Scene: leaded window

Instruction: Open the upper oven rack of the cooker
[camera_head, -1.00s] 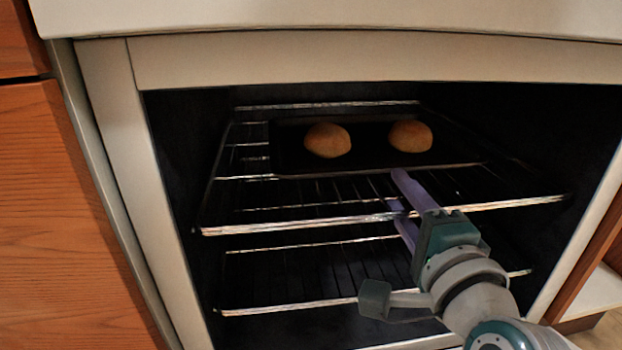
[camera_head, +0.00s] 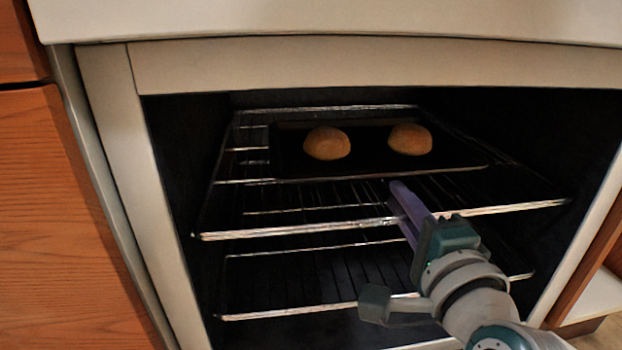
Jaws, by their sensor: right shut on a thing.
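The cooker's (camera_head: 380,62) oven cavity stands open in front of me. The upper oven rack (camera_head: 300,231) is a wire rack with a bright front bar, and a dark baking tray (camera_head: 370,166) rests on it. My right gripper (camera_head: 402,205) comes in from the lower right, and its purple fingers are shut on the upper rack's front bar, right of its middle. The fingers partly hide the bar there. My left gripper is not in view.
Two round buns (camera_head: 327,143) (camera_head: 410,139) sit on the tray. A lower rack (camera_head: 290,312) lies below the upper one. The oven's side walls are close to both rack ends. A wooden cabinet (camera_head: 65,220) stands at the left.

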